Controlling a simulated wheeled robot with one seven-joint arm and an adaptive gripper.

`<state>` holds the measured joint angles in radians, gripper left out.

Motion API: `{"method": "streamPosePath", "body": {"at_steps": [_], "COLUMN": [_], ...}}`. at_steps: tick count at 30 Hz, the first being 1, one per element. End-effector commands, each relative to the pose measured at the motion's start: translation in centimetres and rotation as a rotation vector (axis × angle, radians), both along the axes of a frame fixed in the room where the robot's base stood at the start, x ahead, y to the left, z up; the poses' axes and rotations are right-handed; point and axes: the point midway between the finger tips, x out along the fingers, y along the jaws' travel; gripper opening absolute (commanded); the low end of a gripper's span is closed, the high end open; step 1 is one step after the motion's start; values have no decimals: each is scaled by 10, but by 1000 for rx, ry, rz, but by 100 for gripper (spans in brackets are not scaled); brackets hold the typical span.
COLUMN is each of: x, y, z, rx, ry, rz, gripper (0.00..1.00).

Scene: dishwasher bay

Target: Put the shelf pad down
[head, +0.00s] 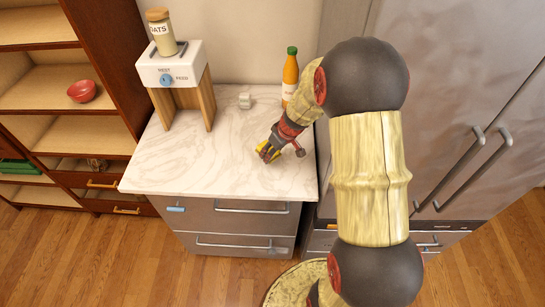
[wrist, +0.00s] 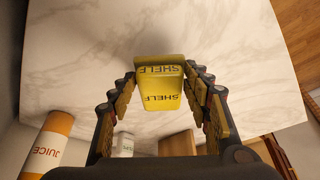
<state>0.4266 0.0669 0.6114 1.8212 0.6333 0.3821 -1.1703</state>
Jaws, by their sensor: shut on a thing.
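The shelf pad (wrist: 160,92) is a small yellow block marked SHELF on two faces. In the wrist view it sits between the fingertips of my gripper (wrist: 159,84), which is shut on it. In the head view my gripper (head: 266,152) is over the front right part of the white marble counter (head: 190,170), and a bit of yellow shows at its tip. I cannot tell whether the pad touches the counter or hangs just above it.
An orange juice bottle (head: 290,75) stands at the back right, with a small white block (head: 245,100) left of it. A white feed stand (head: 170,67) on wooden legs bears an oats jar (head: 162,35). The counter's front left is clear. A red bowl (head: 82,91) sits on the left shelves.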

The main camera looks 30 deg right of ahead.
Motion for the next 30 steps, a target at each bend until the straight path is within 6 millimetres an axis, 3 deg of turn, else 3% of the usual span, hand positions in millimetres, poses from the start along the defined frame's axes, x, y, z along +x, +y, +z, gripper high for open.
{"method": "streamPosePath", "body": {"at_steps": [9, 18, 19, 30], "x": [0, 0, 0, 0], "y": [0, 0, 0, 0], "z": [-37, -38, -38, -37], "rx": [1, -1, -1, -1], "ry": [1, 0, 0, 0], "rz": [-2, 0, 0, -1], "gripper": [28, 25, 50, 67]}}
